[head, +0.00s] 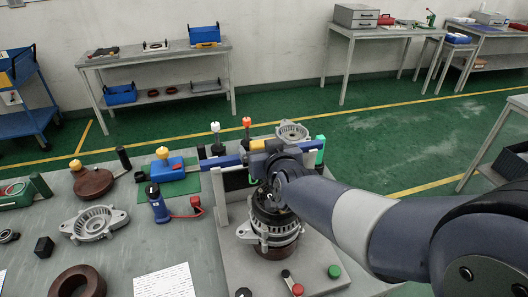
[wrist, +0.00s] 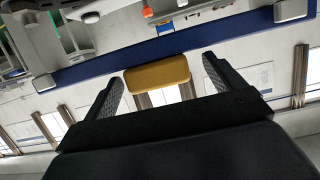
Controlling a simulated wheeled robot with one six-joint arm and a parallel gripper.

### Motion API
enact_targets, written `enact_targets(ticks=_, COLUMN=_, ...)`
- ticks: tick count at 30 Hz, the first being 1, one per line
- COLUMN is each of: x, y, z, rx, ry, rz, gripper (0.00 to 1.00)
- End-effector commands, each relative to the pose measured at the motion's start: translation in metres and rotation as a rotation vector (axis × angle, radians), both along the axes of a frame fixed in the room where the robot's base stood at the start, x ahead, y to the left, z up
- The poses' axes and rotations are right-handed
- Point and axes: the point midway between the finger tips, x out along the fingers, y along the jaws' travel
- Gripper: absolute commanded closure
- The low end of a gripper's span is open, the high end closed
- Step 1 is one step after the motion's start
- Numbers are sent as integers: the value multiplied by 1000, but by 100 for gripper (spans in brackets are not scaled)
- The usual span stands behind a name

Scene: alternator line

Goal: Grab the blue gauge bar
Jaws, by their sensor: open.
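The blue gauge bar (head: 221,161) lies across the top of a grey fixture in the head view, its middle partly hidden by my arm. In the wrist view the bar (wrist: 225,37) runs slantwise across the upper picture. A yellow block (wrist: 158,73) sits at its middle, and it also shows in the head view (head: 261,146). My gripper (wrist: 163,69) is open, its two fingers on either side of the yellow block, with gaps visible. Whether the fingertips reach alongside the block in depth is hard to tell. In the head view my gripper (head: 270,162) is at the bar's middle, above the alternator.
The alternator (head: 270,222) stands in the fixture below my gripper. A red-topped post (head: 247,123) and a white-topped one (head: 215,128) rise close by. A blue-bodied tool (head: 158,204), a grey housing (head: 94,224) and a brown ring (head: 77,283) lie on the bench at left.

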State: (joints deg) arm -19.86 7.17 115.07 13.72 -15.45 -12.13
Motion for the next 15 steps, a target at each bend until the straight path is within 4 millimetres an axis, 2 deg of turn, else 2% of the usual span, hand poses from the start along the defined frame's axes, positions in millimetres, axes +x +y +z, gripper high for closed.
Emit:
enact_targets(ticks=7, x=27, y=5, z=-7, rx=-1, ry=3, rz=-1, gripper=11)
enact_targets(ticks=15, x=34, y=7, z=-10, rx=0, ry=0, rz=0, gripper=11)
